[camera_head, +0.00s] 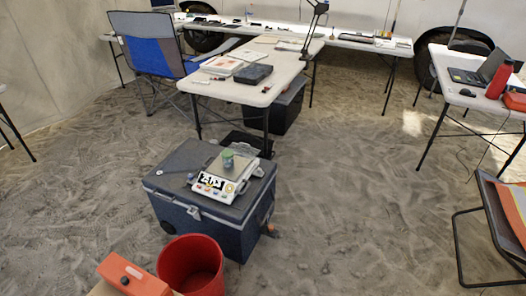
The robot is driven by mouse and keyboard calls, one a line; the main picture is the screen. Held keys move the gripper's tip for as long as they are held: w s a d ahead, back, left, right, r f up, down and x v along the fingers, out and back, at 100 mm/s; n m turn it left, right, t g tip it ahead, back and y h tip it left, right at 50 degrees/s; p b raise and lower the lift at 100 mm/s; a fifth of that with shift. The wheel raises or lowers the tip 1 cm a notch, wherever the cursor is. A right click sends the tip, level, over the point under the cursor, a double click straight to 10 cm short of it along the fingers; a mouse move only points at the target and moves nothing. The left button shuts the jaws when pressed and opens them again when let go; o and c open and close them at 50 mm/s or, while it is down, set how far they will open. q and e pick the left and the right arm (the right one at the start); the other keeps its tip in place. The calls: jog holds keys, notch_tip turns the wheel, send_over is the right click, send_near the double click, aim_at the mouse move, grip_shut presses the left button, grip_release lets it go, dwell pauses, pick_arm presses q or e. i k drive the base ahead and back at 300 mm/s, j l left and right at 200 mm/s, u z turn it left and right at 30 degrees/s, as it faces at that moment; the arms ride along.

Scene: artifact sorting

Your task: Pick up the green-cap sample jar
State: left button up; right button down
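A small jar with a green top (228,155) stands on a white scale (230,187) on top of a blue-grey cooler box (225,236). The jar is small in the picture, and its lower part looks bluish. It stands near the middle of the scale's greenish plate. Neither of my grippers is in view. Nothing is seen touching the jar.
A red bucket (190,268) and an orange case (135,281) are in front of the cooler. A white table (262,94) with a dark box stands behind it. A folding chair (505,210) is at the right. Sandy floor right of the cooler is open.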

aim_at(228, 163)
jog(key=i+l+z, duration=0.35)
jog(key=i, duration=0.55)
jog(key=i+z, duration=0.3)
jog(key=i, duration=0.55)
jog(key=i+l+u, duration=0.1)
jog(key=i+u, duration=0.4)
jog(key=i+l+u, duration=0.25)
jog(key=u, duration=0.2)
jog(key=i+l+u, duration=0.35)
jog(key=u, duration=0.15)
